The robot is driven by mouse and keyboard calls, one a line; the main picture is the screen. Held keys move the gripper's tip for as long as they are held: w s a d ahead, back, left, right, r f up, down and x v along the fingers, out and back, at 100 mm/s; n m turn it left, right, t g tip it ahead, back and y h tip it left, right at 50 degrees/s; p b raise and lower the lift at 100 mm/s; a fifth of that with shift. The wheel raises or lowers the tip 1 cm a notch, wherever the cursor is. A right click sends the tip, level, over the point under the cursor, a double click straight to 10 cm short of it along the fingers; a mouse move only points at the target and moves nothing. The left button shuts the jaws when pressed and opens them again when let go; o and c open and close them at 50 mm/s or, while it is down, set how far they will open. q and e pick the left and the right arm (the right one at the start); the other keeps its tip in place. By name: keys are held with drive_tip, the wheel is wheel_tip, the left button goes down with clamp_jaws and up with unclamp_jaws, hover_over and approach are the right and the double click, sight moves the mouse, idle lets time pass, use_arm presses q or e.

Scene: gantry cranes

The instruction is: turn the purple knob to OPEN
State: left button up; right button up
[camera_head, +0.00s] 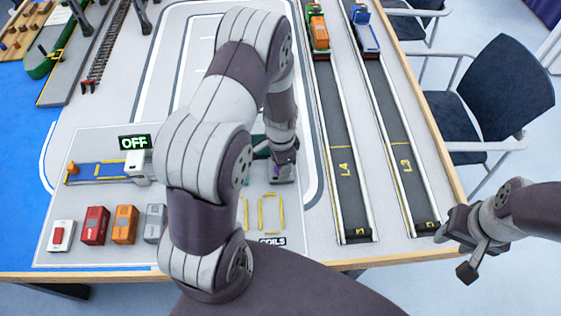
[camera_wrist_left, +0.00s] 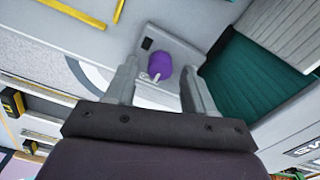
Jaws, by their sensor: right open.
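The purple knob (camera_wrist_left: 160,65) shows in the left wrist view, round, with a small white pointer on its lower side. It sits on a grey housing (camera_wrist_left: 182,45). My left gripper (camera_wrist_left: 157,72) is open, with one finger to each side of the knob in that view; I cannot tell whether they touch it. In the head view my left arm reaches over the table and its gripper (camera_head: 285,157) is at the small grey housing (camera_head: 283,176), mostly hiding the knob. My right gripper (camera_head: 458,250) is open and empty off the table's right edge.
An OFF sign (camera_head: 135,142) stands at the left. A white switch box (camera_head: 61,236) and red (camera_head: 95,225) and orange (camera_head: 125,224) blocks line the front. Two dark lanes (camera_head: 341,140) run on the right. A dark green container (camera_wrist_left: 255,85) stands beside the knob housing.

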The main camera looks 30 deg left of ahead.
use_arm(q)
wheel_tip(320, 180, up, 13)
drive_tip(key=shift+f, duration=0.15)
idle(0.6)
